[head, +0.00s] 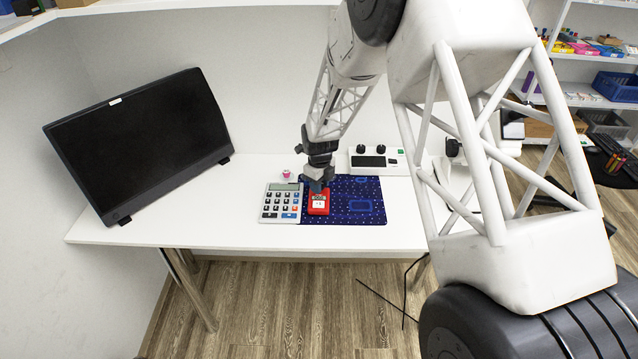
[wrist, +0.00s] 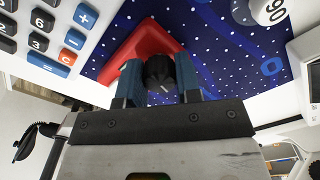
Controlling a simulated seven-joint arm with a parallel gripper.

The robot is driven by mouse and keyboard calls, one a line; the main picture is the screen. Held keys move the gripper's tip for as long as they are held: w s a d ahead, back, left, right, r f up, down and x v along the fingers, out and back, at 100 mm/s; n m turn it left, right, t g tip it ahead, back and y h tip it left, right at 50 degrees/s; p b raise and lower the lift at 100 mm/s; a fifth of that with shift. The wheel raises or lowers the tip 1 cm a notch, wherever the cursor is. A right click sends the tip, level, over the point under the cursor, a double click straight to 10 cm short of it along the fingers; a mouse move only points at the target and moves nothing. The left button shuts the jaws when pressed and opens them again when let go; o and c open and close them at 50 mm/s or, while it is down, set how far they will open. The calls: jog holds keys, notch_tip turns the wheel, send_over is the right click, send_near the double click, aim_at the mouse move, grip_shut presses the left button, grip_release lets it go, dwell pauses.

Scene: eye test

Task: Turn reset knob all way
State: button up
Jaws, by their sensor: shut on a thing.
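The red counter (head: 318,205) lies on the dark blue dotted mat, with a small white display on its face. In the wrist view the red body (wrist: 148,42) shows beyond the fingers. The black reset knob (wrist: 160,72) sits between my gripper's two blue-grey fingers and carries a short pale mark. My gripper (head: 318,184) is at the far end of the counter, shut on the knob; the fingers show on both sides of it in the wrist view (wrist: 159,84). In the head view the knob is hidden by the gripper.
A calculator (head: 281,203) lies close left of the counter. Behind the mat (head: 365,190) stands a white box (head: 392,161) with black knobs. A small pink and white item (head: 287,174) is behind the calculator. A dark monitor (head: 140,140) stands left on the white table (head: 180,215).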

jog(key=shift+m, duration=1.7)
jog(key=o, duration=0.8)
jog(key=shift+r, duration=0.1)
jog(key=shift+r, duration=2.9)
